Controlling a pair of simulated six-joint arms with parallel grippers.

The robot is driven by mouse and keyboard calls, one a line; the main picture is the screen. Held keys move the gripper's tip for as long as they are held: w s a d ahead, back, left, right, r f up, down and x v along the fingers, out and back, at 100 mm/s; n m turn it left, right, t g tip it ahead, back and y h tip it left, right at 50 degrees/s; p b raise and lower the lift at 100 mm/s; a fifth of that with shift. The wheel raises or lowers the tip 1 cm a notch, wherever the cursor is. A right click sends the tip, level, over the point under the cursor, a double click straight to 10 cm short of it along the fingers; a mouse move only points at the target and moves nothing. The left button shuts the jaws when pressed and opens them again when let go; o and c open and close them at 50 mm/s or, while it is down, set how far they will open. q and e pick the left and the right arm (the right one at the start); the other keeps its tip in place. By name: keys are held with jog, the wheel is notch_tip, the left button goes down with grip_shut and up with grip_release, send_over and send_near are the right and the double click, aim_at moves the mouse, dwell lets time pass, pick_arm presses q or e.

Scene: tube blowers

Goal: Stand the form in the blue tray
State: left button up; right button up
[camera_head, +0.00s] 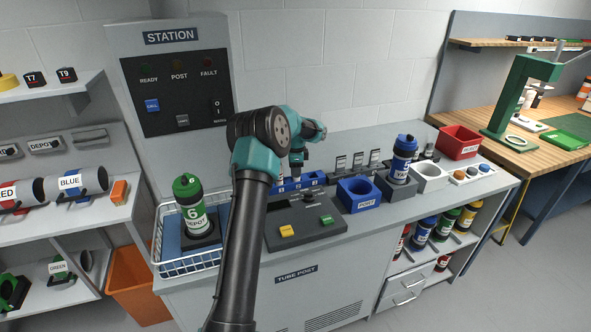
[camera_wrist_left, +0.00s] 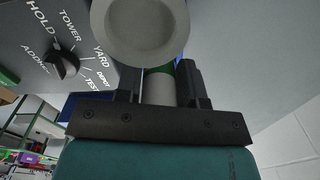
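My left gripper (camera_head: 296,168) points down at the back of the counter, over a low blue tray (camera_head: 285,186) with small white labels; it hides part of the tray. In the left wrist view, a pale cylinder with a green band (camera_wrist_left: 158,90) fits snugly between the two fingers. It may be the form; no flat sheet shows in the gripper. A round grey dished piece (camera_wrist_left: 140,30) covers the fingertip area, and I cannot tell whether it belongs to the cylinder. Whether the cylinder touches the tray is hidden. My right gripper is out of view.
A dark console (camera_head: 280,213) with a yellow button stands before the tray. Right of it are a blue POST socket (camera_head: 360,198), a blue-capped carrier (camera_head: 402,160) and a red bin (camera_head: 459,142). A green carrier (camera_head: 190,205) stands in a wire basket on the left.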

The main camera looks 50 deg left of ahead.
pick_arm(q)
jog(key=o, duration=0.3)
jog(key=shift+r, duration=0.15)
notch_tip(320, 180, up, 12)
jog(key=shift+r, duration=0.1)
dwell(0.5)
dwell(0.3)
